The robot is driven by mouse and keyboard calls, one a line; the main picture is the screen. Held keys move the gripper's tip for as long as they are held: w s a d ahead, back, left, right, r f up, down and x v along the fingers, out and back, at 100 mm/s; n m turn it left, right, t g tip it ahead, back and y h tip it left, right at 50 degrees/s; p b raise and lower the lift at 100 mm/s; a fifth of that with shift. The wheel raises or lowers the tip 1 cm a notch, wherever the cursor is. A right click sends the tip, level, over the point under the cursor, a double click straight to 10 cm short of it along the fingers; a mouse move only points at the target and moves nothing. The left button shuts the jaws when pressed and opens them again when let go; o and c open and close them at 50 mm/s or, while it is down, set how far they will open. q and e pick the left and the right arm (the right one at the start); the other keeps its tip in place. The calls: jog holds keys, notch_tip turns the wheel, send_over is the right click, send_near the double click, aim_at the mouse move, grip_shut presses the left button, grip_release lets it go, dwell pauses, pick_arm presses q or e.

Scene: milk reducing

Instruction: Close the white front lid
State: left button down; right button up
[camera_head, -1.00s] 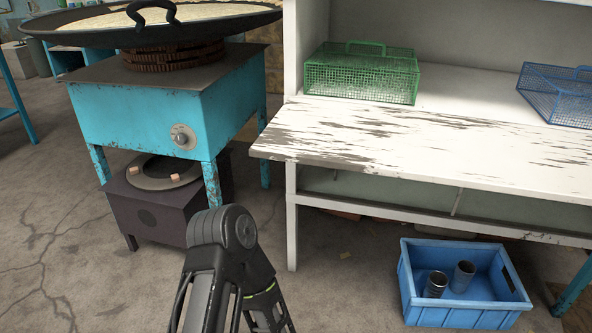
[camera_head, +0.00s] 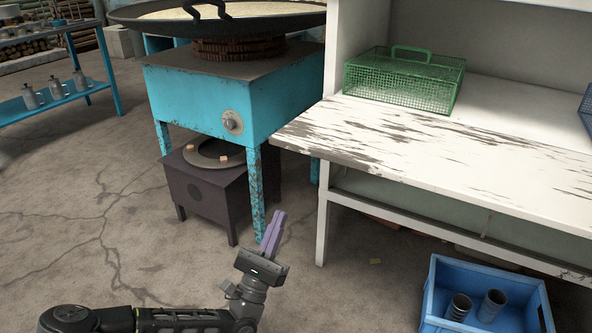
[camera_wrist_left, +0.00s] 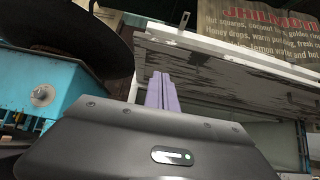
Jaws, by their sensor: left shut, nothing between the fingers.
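The white front lid (camera_head: 480,150) is a worn white panel with dark scuffed streaks, folded down flat like a shelf at the front of the white cabinet (camera_head: 347,45). Its near left corner juts out toward me. My left gripper (camera_head: 273,228) is shut and empty, its purple fingers pointing up, below and to the left of that corner and apart from it. In the left wrist view the shut fingers (camera_wrist_left: 161,92) stand in front of the streaked lid (camera_wrist_left: 225,68), with a gap I cannot judge. My right gripper is not in view.
A green wire basket (camera_head: 403,80) stands inside on the cabinet floor behind the lid. A blue stove table (camera_head: 200,100) with a large pan (camera_head: 250,22) is close on the left. A blue crate (camera_head: 437,300) with metal cups lies on the ground.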

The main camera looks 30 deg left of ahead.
pick_arm(q)
jog(key=shift+w, duration=0.1)
jog(key=s+r+b+x, duration=0.1)
jog(key=s+r+x, duration=0.1)
jog(key=x, duration=1)
jog(key=shift+w+r+b, duration=0.25)
jog(key=shift+w+b, duration=0.1)
jog(key=shift+b, duration=0.05)
jog(key=shift+d, duration=0.15)
